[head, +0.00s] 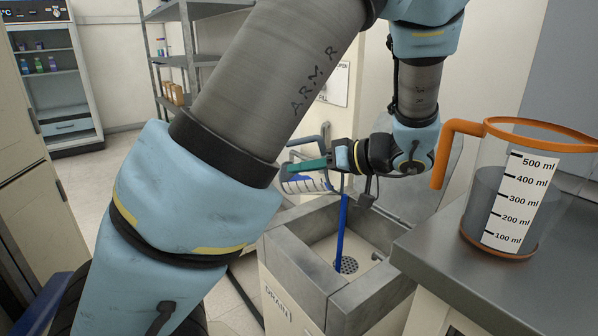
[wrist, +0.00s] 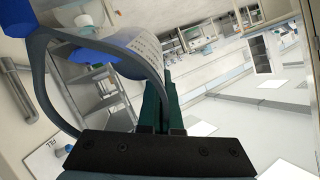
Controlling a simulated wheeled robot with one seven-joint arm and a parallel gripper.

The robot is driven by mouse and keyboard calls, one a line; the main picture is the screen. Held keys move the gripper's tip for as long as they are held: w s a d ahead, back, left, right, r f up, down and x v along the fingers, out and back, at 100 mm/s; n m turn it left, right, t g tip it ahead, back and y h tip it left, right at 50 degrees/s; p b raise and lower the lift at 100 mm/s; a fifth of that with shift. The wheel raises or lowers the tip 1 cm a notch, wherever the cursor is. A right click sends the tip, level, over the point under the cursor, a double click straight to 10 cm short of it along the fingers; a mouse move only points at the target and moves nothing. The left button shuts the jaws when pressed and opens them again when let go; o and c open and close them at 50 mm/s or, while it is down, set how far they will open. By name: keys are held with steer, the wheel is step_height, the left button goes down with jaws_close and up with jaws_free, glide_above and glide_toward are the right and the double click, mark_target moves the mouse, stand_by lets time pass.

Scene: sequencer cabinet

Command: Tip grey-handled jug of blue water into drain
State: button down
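My gripper (head: 305,166) has green fingers that appear closed on the jug's handle; the arm hides part of the jug. In the wrist view, the green fingers (wrist: 158,105) meet the grey loop (wrist: 42,85). Some blue water (wrist: 95,55) shows in the jug there, and its scale label (wrist: 145,45) is steeply turned.
An orange-handled measuring jug (head: 510,190) holding greyish liquid stands upright on the grey counter (head: 440,245), right of the basin (head: 310,265). A shelf rack (head: 185,60) and a cabinet with small bottles (head: 50,75) stand at the back left. Floor is clear between them.

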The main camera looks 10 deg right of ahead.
steer(key=shift+s+d+r+y, duration=0.1)
steer(key=shift+d+r+y, duration=0.1)
steer(key=shift+r+y, duration=0.2)
steer(key=shift+s+d+t, duration=0.1)
steer(key=shift+t, duration=0.2)
stand_by(0.5)
steer(key=shift+s+d+r+t+y, duration=0.3)
steer(key=shift+d+r+t+y, duration=0.25)
steer(key=shift+y, duration=0.25)
steer(key=shift+a+r, duration=0.1)
steer(key=shift+r, duration=0.05)
